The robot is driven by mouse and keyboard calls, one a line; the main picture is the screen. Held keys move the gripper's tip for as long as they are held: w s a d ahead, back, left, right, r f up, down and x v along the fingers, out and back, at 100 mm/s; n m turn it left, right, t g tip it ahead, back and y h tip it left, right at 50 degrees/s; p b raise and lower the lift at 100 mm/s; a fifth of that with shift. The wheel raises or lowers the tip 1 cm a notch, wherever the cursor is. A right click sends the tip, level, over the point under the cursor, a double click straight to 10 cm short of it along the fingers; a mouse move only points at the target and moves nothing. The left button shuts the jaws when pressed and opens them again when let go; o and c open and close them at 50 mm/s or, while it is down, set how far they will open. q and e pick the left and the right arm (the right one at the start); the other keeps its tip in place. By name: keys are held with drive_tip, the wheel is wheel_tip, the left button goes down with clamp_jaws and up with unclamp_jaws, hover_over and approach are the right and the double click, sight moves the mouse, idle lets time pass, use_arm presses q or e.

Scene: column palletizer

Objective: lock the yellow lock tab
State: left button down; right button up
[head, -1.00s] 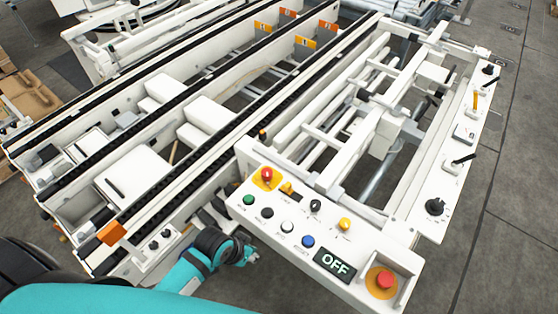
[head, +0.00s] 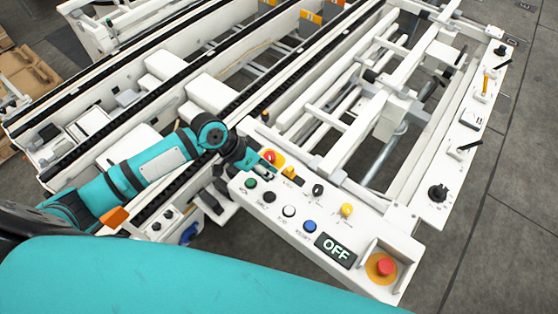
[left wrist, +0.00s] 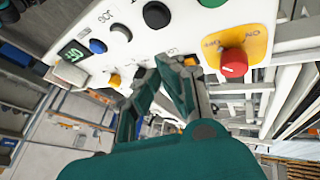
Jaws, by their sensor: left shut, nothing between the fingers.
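In the left wrist view the tab (left wrist: 190,61) shows partly, just past the fingertips. My left gripper (head: 269,170) reaches over the panel's left end, with its tips beside the tab and close to the red button. The left gripper (left wrist: 166,72) is shut and empty. I cannot tell whether it touches the tab. My right gripper is not in view.
Green (head: 250,183), black, white and blue buttons line the panel's front. A black selector (head: 318,190) and a yellow knob (head: 347,209) are farther right. The display (head: 335,250) reads OFF. Another red button (head: 384,267) sits between guards.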

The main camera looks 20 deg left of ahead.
sight(289, 171)
use_arm(q)
drive_tip(key=w+a+r+n, duration=0.1)
drive_tip(key=w+a+r, duration=0.2)
drive_tip(key=w+a, duration=0.1)
drive_tip(key=shift+w+a+r, duration=0.3)
drive_tip(key=shift+w+a, duration=0.05)
drive_tip(key=shift+a, duration=0.2)
drive_tip(key=shift+f, duration=0.1)
drive_tip(key=p+x, duration=0.1)
drive_tip(key=x, duration=0.7)
drive_tip(key=shift+w+d+p, duration=0.2)
drive_tip(key=shift+d+p, duration=0.1)
drive_tip(key=shift+d, duration=0.05)
drive_tip(key=shift+w+d+f, duration=0.1)
drive_tip(key=shift+d+f, duration=0.25)
drive_tip(key=shift+f, duration=0.3)
